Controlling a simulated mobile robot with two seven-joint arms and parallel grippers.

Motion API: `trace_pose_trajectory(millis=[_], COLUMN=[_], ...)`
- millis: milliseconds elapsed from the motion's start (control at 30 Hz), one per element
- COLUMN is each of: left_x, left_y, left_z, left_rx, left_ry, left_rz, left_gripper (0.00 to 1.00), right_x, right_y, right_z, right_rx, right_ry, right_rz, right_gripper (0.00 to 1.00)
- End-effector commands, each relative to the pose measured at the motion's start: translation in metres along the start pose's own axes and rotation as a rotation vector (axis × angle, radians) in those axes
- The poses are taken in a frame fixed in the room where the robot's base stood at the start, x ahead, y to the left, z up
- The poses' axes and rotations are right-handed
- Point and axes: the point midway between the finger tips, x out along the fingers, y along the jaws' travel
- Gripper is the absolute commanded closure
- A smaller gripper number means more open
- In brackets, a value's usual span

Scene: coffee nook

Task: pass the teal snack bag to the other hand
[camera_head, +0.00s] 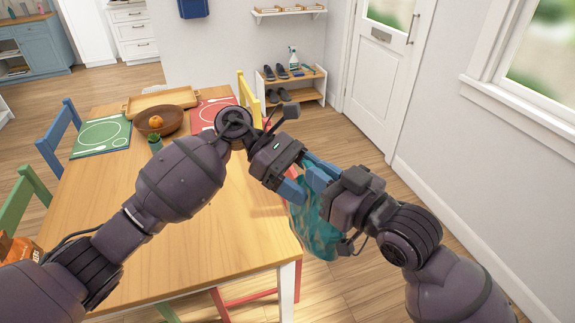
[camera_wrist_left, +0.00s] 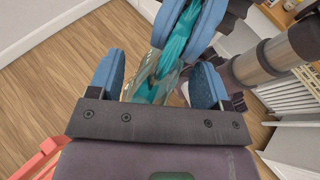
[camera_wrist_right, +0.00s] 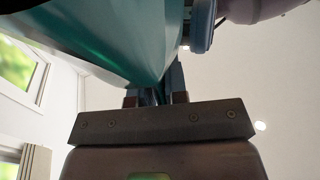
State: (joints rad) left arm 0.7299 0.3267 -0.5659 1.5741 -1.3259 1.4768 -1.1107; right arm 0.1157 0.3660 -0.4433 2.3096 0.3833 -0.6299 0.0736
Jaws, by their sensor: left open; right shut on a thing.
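The teal snack bag (camera_head: 319,238) hangs below my two grippers, beyond the table's near right corner. My right gripper (camera_head: 322,174) is shut on the bag, pinching its crumpled top edge. In the left wrist view, the teal bag (camera_wrist_left: 150,88) passes between the spread blue fingers of my left gripper (camera_wrist_left: 157,82), with a gap on both sides. My left gripper is open. The right gripper's fingers (camera_wrist_left: 188,30) show just beyond it, with teal film between them. In the right wrist view, the bag (camera_wrist_right: 125,40) fills the upper left and hides part of the fingers.
The wooden table (camera_head: 200,235) lies below and left, with chairs around it. A brown bowl (camera_head: 172,124) with an orange, placemats and a tray (camera_head: 150,102) sit at its far end. A shoe rack (camera_head: 292,92) and a white door (camera_head: 383,60) stand behind. Open floor lies right of the table.

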Motion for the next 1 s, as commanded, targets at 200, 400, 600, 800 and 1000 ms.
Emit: trace_pose_trajectory(millis=[200,400,600,800,1000], left_x=[0.014,0.016,0.016,0.015,0.015], left_y=[0.000,0.000,0.000,0.000,0.001], left_z=[0.000,0.000,0.000,0.000,0.001], left_rx=[-0.001,-0.001,-0.001,-0.001,0.000], left_ry=[0.000,0.000,0.000,0.000,-0.001], left_rz=[0.000,0.000,0.000,0.001,0.004], left_gripper=[0.28,0.28,0.42,0.73,1.00], right_x=[0.000,0.000,0.000,0.000,0.000], right_y=[0.000,0.000,0.000,0.000,-0.002], right_z=[0.000,0.000,0.000,0.000,0.000], right_rx=[0.000,0.000,0.000,0.001,0.003], right_ry=[0.001,0.001,0.001,0.001,0.001], right_rz=[0.000,0.000,0.000,-0.001,-0.004], right_gripper=[1.00,1.00,1.00,1.00,0.66])
